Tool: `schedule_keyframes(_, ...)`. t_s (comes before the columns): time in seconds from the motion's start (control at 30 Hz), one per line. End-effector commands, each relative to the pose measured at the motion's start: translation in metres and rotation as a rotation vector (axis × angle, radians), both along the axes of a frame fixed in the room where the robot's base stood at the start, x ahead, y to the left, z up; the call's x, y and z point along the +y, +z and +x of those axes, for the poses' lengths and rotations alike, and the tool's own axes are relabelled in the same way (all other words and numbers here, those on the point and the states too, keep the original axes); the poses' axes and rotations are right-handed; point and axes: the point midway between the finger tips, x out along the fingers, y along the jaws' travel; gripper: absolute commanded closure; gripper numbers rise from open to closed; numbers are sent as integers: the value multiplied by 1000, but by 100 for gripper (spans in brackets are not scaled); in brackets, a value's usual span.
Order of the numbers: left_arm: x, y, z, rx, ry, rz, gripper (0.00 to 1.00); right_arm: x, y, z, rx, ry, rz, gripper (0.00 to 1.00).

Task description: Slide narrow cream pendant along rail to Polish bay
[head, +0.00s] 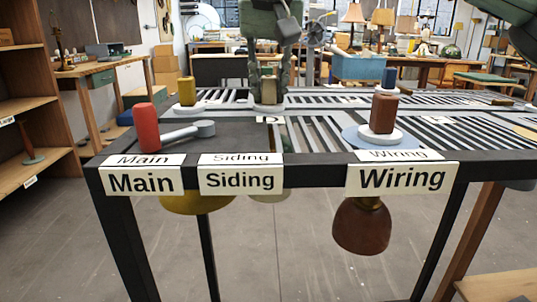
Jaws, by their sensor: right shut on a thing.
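My right gripper (268,88) comes down from above at the middle of the slotted rail table. Its fingers are shut on a tan-grey upright piece, which they mostly cover. Part of a pale cream shade (270,196) shows below the tabletop under the Siding label, roughly beneath the gripper. It may be the narrow cream pendant, but its link to the held piece is hidden. No label reading Polish can be made out. My left gripper is not in view.
A brown knob (384,112) stands on a white disc, with a brown shade (362,226) hanging below. A mustard shade (197,204) hangs below Main.

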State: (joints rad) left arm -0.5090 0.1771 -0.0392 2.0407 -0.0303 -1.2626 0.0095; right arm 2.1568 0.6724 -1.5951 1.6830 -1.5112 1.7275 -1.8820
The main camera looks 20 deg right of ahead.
Motion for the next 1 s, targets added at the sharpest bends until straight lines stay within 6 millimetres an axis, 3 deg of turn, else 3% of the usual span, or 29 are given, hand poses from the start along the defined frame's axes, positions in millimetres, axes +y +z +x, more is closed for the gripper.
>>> schedule_keyframes(0.23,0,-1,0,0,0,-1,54,-5,-2,-2,5,-1,0,100)
schedule_keyframes(1.0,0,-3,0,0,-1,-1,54,-80,-4,-23,10,-3,-3,100)
